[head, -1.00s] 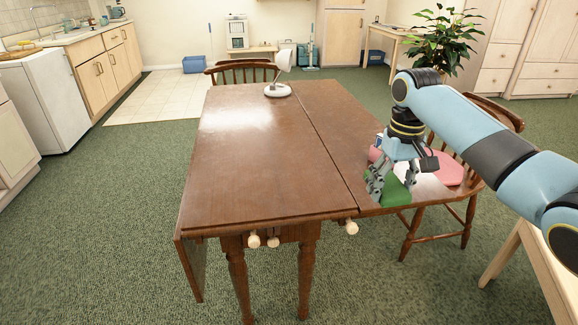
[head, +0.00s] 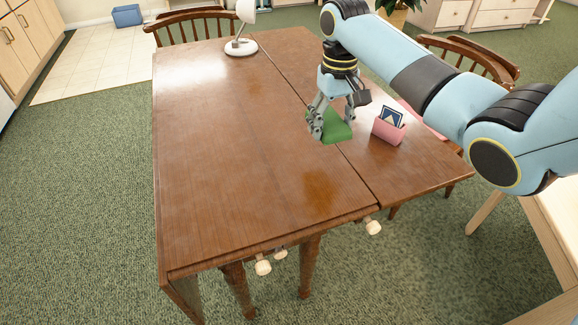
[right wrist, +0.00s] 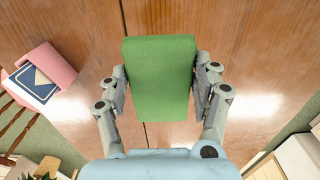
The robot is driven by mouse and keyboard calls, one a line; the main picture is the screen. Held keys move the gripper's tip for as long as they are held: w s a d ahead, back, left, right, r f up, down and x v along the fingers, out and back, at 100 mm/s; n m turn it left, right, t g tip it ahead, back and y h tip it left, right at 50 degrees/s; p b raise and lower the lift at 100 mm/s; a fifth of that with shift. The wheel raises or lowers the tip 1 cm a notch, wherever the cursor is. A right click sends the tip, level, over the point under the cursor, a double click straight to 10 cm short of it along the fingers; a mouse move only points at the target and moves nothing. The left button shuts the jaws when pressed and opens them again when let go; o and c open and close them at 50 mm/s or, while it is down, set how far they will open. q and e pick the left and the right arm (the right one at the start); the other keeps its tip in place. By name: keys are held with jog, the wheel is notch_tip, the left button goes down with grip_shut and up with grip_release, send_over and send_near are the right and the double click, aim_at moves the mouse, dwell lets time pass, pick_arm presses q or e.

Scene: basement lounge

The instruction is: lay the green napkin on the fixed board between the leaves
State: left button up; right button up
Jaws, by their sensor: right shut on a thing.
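The green napkin (head: 337,127) is a thick folded pad. My right gripper (head: 333,118) is shut on it. In the right wrist view the napkin (right wrist: 160,78) stands between the two fingers (right wrist: 160,92). It appears held above the table, in line with the seam, and hides part of that seam; its exact height is unclear. The brown fixed board (head: 230,140) is the wide middle part, left of the seam in the head view. The raised right leaf (head: 415,160) lies to its right. The left leaf (head: 180,296) hangs down. My left gripper is not in view.
A pink holder (head: 388,133) with a dark blue card (head: 391,116) stands on the right leaf, right of my gripper. A white lamp (head: 241,46) stands at the far end. Chairs stand behind and right. The fixed board's near and middle parts are clear.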

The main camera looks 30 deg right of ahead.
send_over(296, 182)
jog(key=d, duration=0.1)
notch_tip(296, 182, down, 5)
jog(key=shift+d+r, duration=0.1)
jog(key=shift+d, duration=0.05)
jog(key=shift+a+f, duration=0.65)
jog(key=shift+f, duration=0.25)
notch_tip(296, 182, down, 3)
jog(key=shift+r+b, duration=0.2)
jog(key=shift+b, duration=0.2)
jog(key=shift+f, duration=0.25)
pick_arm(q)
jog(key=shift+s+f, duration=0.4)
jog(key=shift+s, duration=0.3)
pick_arm(e)
jog(key=o, duration=1)
jog(key=shift+f, duration=0.1)
jog(key=shift+o, duration=0.2)
